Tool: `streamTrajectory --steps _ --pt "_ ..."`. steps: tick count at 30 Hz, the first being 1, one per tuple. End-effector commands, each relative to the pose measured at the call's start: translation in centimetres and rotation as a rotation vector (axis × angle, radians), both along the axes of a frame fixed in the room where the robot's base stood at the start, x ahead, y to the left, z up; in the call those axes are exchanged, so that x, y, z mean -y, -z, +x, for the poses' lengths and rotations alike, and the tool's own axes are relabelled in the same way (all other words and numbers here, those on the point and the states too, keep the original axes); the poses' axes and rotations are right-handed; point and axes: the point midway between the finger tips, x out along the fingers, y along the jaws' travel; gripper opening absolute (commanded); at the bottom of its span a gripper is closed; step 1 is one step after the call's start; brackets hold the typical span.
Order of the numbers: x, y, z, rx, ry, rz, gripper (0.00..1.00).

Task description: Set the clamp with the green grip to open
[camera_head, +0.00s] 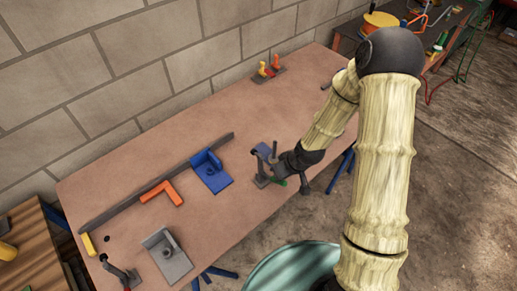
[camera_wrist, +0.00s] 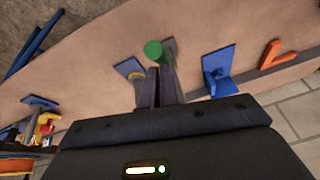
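The clamp with the green grip stands on the brown table, beside my gripper in the head view. Its green grip (camera_head: 278,183) shows low there, partly hidden by my gripper (camera_head: 284,168). In the wrist view the green grip (camera_wrist: 153,49) is just beyond my fingertips, with the grey clamp body (camera_wrist: 171,55) behind and to its right. My gripper (camera_wrist: 157,70) has its two dark fingers close together, with nothing visible between them. Whether the fingers touch the grip, and the exact lever angle, I cannot tell.
A blue angle block (camera_head: 212,172), an orange square (camera_head: 160,193), a grey angle block (camera_head: 168,257) and a long dark bar (camera_head: 150,192) lie to the left. A red-gripped clamp (camera_head: 118,272) is at the near left corner. A red and yellow item (camera_head: 268,70) is by the wall.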

Motion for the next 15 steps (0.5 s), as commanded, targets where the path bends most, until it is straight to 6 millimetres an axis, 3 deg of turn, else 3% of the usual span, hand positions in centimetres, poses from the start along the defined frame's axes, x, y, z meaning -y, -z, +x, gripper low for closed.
streamTrajectory --steps 1,15 --pt "0.51 0.71 -0.79 -0.028 0.005 -0.009 0.00" --pt "0.63 0.67 -0.90 -0.035 0.009 -0.012 0.00"
